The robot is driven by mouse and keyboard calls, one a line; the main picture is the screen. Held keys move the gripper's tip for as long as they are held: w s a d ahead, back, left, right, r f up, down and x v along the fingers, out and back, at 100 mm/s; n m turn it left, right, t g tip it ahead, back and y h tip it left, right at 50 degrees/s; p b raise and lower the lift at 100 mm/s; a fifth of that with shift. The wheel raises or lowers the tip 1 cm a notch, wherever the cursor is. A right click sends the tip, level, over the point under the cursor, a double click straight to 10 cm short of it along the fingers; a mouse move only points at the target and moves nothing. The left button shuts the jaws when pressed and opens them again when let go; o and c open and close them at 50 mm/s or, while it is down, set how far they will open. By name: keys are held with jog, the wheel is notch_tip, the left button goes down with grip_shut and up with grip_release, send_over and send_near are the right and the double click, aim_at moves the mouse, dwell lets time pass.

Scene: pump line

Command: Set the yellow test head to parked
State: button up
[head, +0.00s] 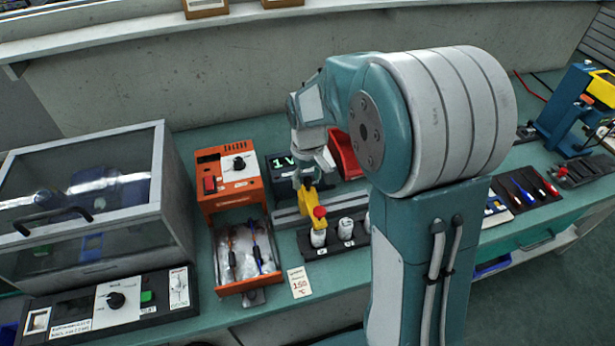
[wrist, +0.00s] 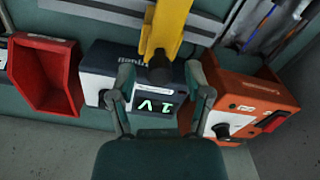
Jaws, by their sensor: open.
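The yellow test head (head: 308,204) stands on a grey rail behind a dark rack (head: 331,247) of white-topped pieces. Its red-topped front end is over the leftmost white piece (head: 318,237). In the wrist view the yellow test head (wrist: 169,25) reaches down from the top, with a dark round end (wrist: 160,67) between my fingers. My gripper (wrist: 162,76) is open, one finger on each side of that end, with gaps visible. In the head view my gripper (head: 312,167) is just behind the yellow test head; its fingertips are hard to make out.
A dark box with a green display (head: 283,162) and a red bin (head: 344,156) stand behind the rail. A clear-lidded case (head: 85,205) fills the far left.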

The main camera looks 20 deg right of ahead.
grip_shut()
jog(key=shift+a, duration=0.1)
jog(key=a, duration=0.7)
jog(key=shift+c, duration=1.2)
grip_release()
jog(key=shift+o, duration=1.2)
jog(key=shift+a, duration=0.35)
jog(key=shift+d, duration=0.15)
